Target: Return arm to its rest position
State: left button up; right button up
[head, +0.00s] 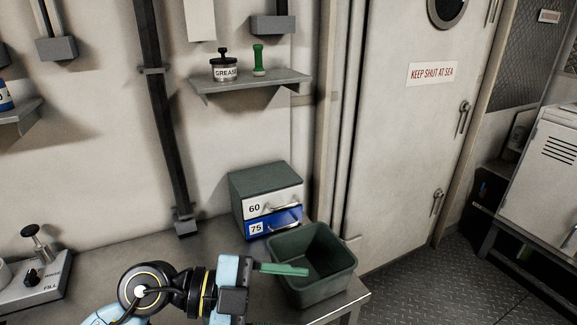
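My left arm comes in at the bottom left, and my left gripper (285,269) points right. A flat green bar extends from its dark body, with its end over the open dark green bin (314,291). I cannot tell whether this bar is the gripper's fingers or something held, nor whether the gripper is open or shut. The bin stands on the right end of the bench, and the part of its inside that shows looks empty. My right gripper is not in view.
A drawer box (266,198) with a white drawer marked 60 and a blue one marked 75 stands behind the bin. A wall shelf (251,83) holds a grease jar (224,69) and a green item (258,62). A device (36,274) sits at bench left.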

pick_arm(q)
notch_tip(320, 180, up, 7)
jog(key=w+n+t+h, duration=0.1)
jog(key=n+t+h, duration=0.2)
jog(key=t+h, duration=0.15)
jog(key=w+a+r+n+t+y, duration=0.2)
jog(key=w+a+n+t+y, duration=0.35)
jog(key=a+n+t, duration=0.55)
jog(key=s+a+f+n+y, duration=0.1)
jog(key=a+f+n+y, duration=1)
jog(key=y, duration=0.4)
jog(key=s+f+g, duration=1.3)
jog(key=s+f, duration=0.5)
jog(key=s, duration=0.1)
jog(key=s+f+g, duration=0.1)
jog(key=s+f, duration=0.2)
jog(key=f, duration=2.3)
jog(key=s+a+f+m+g, duration=0.1)
jog(key=s+a+f, duration=0.1)
jog(key=s+f, duration=1.1)
jog(key=s, duration=0.3)
jog(key=shift+a+f, duration=0.25)
jog(key=shift+f, duration=0.1)
